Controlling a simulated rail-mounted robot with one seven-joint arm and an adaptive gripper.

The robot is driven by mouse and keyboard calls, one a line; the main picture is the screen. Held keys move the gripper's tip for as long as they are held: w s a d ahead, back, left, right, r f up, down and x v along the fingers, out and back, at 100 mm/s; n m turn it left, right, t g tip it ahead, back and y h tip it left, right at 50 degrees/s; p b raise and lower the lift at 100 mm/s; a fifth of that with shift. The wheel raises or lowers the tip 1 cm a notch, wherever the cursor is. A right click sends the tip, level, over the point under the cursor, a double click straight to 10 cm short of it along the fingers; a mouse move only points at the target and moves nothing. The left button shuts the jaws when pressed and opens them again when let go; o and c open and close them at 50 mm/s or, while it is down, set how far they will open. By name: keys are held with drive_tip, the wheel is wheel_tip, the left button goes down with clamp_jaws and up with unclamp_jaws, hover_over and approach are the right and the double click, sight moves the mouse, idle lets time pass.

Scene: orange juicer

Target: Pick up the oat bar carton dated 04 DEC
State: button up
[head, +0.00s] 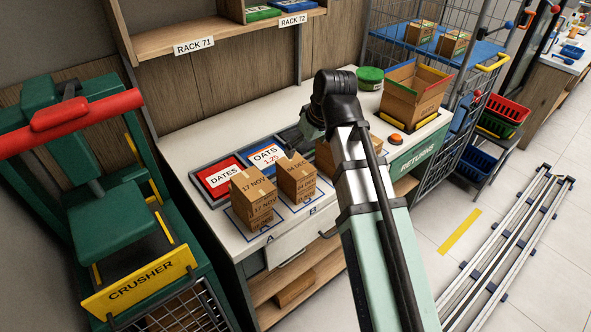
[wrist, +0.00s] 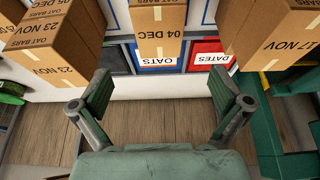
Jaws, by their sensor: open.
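The oat bar carton dated 04 DEC (wrist: 158,22) is a brown box at the top middle of the wrist view, cut off by the frame's top edge. In the head view it is the middle carton (head: 297,180) on the white counter. My gripper (wrist: 160,80) is open and empty. In the wrist view its two green fingers stand wide apart below the carton, which lies beyond the tips, roughly centred between them.
A 17 NOV carton (wrist: 282,40) and a 23 NOV carton (wrist: 45,50) flank it. Red DATES (head: 222,178) and blue OATS (head: 264,157) trays lie behind. An open box (head: 412,95) stands right; a green crusher (head: 110,225) stands left.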

sight(296, 166)
drive_tip(key=p+x, duration=0.1)
drive_tip(key=x, duration=0.5)
drive_tip(key=shift+p+x, duration=1.05)
drive_tip(key=shift+x, duration=0.9)
drive_tip(key=shift+w+a+f, duration=0.15)
drive_tip(key=shift+w+f, duration=0.15)
drive_tip(key=shift+f, duration=0.35)
drive_tip(key=shift+f, duration=0.25)
drive_tip(key=c, duration=1.2)
